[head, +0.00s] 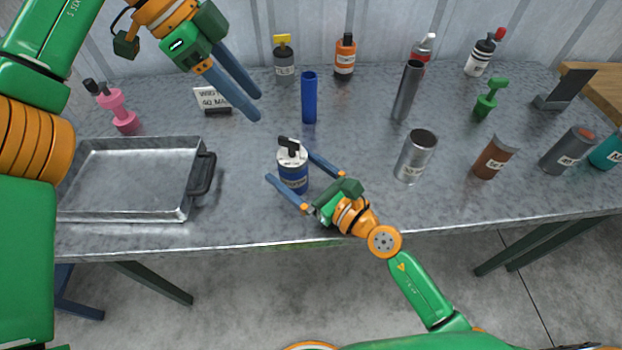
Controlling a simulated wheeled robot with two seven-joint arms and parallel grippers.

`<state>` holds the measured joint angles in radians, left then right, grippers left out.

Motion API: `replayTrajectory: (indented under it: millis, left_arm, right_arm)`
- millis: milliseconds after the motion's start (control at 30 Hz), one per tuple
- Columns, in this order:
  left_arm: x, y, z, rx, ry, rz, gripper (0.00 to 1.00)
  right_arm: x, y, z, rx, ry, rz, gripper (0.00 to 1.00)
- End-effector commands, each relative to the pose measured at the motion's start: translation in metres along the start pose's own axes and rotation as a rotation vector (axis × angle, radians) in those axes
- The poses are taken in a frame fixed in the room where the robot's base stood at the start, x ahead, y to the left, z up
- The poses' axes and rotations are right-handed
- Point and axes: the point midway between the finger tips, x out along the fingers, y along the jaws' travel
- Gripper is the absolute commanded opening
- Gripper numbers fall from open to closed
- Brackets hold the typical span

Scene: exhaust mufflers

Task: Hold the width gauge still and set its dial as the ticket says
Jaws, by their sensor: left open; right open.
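What looks like the width gauge (294,180) is a short blue cylinder with a white top and a black dial knob (289,145), upright near the table's front. My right gripper (289,166) is open, with one finger on each side of the gauge; I cannot tell whether they touch it. The ticket (212,99) is a white card standing at the back left, partly readable as "WID" and "40 M"; my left gripper's fingers are near its right side. My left gripper (257,107) is open and empty, raised above the table, up and left of the gauge.
A metal tray (130,211) with a black handle lies at the left. A blue tube (309,98) stands behind the gauge. Grey tubes (415,157), a brown can (494,158) and several bottles stand right and back. The front strip right of my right gripper is clear.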

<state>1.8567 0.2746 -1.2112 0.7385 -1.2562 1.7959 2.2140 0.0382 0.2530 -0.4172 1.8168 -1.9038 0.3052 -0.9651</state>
Motion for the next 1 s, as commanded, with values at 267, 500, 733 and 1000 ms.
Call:
replayTrajectory:
  millis: [267,500,733,1000]
  left_arm:
    - [0.0000,0.0000,-0.0001,0.000,0.000,0.000,0.50]
    - [0.0000,0.0000,-0.0001,0.000,0.000,0.000,0.50]
    - [0.0000,0.0000,0.0000,0.000,0.000,0.000,0.50]
    - [0.0000,0.0000,0.0000,0.000,0.000,0.000,0.50]
  right_arm:
    - [0.0057,0.0006,-0.0001,-0.001,0.001,0.002,1.00]
    - [0.0054,0.0005,-0.0001,0.000,0.001,0.002,0.43]
    - [0.0053,0.0005,-0.0002,0.000,0.001,0.002,0.09]
    - [0.0052,0.0005,-0.0003,0.000,0.001,0.002,0.08]
